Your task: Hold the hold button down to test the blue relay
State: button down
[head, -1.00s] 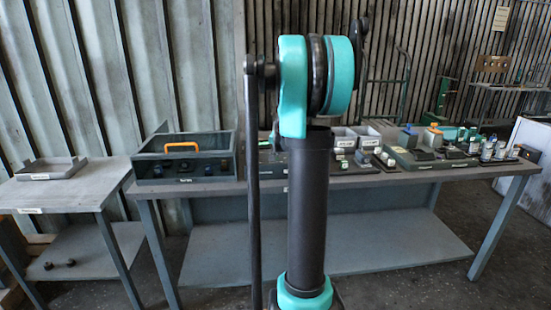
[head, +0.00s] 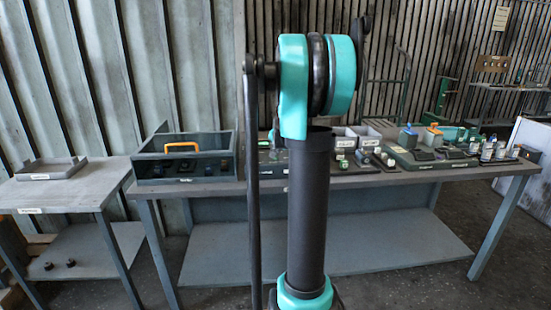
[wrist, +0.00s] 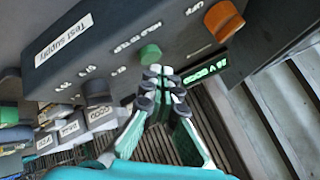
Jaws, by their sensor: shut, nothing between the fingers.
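The test supply box (wrist: 75,35) fills the upper part of the wrist view, with its "Test supply" label at the left. The green hold button (wrist: 150,54) sits on its face beside the printed "hold to test" text. My gripper (wrist: 163,82) is shut and empty. Its fingertips are right by the green button in the picture; I cannot tell whether they touch it or press it down. A lit green display (wrist: 205,68) is just right of the fingertips. In the head view my arm hides the gripper and part of the bench. I cannot tell the blue relay for sure.
An orange knob (wrist: 223,20) and a dark knob (wrist: 97,92) are on the same face. A side table (head: 70,195) stands left.

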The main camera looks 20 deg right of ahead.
jog(key=shift+r, duration=0.25)
jog(key=shift+r, duration=2.5)
jog(key=s+a+f+n+g+y, duration=0.1)
jog(key=s+a+f+n, duration=0.2)
jog(key=s+a+f, duration=0.35)
jog(key=s+a+f+n+g, duration=0.15)
jog(key=s+a+f, duration=0.25)
jog(key=s+a, duration=0.4)
jog(key=s+a+f+n, duration=0.2)
jog(key=s+f, duration=0.2)
jog(key=s, duration=0.3)
jog(key=s+a+f+n+g, duration=0.1)
jog(key=s+f, duration=0.3)
jog(key=s, duration=0.4)
jog(key=s+a+f+n+g, duration=0.1)
jog(key=s+a+f+n, duration=0.2)
jog(key=s, duration=0.4)
jog(key=shift+s+a+f+y, duration=0.15)
jog(key=shift+s+f+y, duration=0.2)
jog(key=shift+f, duration=0.35)
jog(key=shift+n, duration=0.25)
